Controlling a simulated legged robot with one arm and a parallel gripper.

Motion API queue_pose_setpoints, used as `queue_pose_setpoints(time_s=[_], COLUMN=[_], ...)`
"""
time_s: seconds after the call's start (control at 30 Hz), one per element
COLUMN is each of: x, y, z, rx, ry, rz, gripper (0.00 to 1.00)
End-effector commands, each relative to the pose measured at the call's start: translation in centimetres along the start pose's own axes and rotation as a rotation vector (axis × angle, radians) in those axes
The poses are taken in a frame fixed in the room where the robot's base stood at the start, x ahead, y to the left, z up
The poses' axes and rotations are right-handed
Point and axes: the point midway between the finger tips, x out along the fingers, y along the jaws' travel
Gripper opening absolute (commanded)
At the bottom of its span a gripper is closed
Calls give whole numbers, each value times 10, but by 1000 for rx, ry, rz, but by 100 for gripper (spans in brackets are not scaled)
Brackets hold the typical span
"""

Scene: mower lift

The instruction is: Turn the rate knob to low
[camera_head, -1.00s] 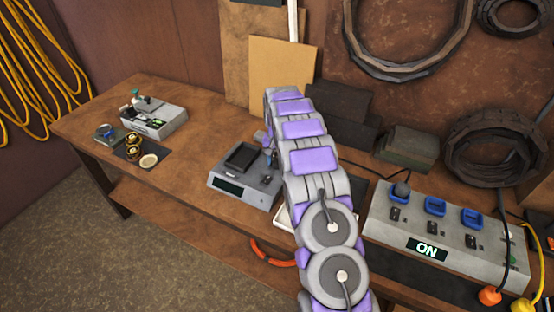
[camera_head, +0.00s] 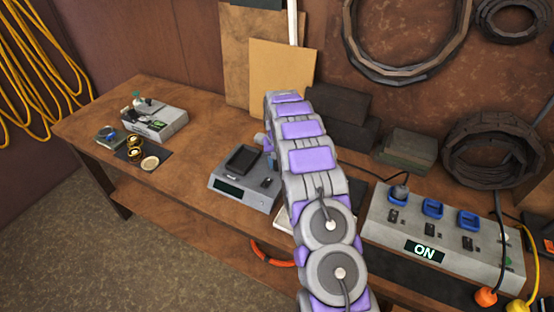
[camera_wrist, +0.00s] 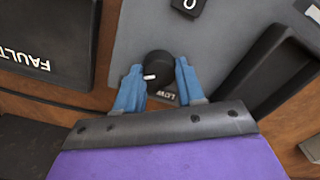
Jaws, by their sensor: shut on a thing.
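A round black knob (camera_wrist: 158,64) with a short white pointer mark is on the grey face of a device (camera_wrist: 225,35) in the wrist view. The mark is at the knob's lower-left side. A "LOW" label (camera_wrist: 185,119) is printed below and right of the knob, partly covered by my gripper. My gripper (camera_wrist: 158,75) has its blue fingers on either side of the knob and is shut on it. In the head view, a grey device (camera_head: 217,181) with a dark display and black tray stands on the bench; my arm hides the knob there.
A power box (camera_head: 390,232) with blue sockets and an "ON" display stands at right. A grey box (camera_head: 170,122) and small round parts are at the bench's left. Black blocks (camera_head: 340,105) stand behind my arm. A "FAULT" panel (camera_wrist: 45,40) borders the device's face.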

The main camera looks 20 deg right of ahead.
Motion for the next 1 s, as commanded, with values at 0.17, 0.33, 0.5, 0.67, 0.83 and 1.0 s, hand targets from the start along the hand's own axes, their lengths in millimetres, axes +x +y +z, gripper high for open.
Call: queue_pose_setpoints(time_s=[0.17, 0.33, 0.5, 0.67, 0.83, 1.0], x=[-4, -3, -2, -2, -1, -1], y=[0, 0, 1, 1, 1, 1], z=[0, 0, 0, 0, 0, 0], rx=[-160, -322, -484, -631, -773, -884], ry=[-1, 1, 0, -1, -1, 0], rz=[0, 0, 0, 0, 0, 1], gripper=[8, 8, 8, 8, 8, 8])
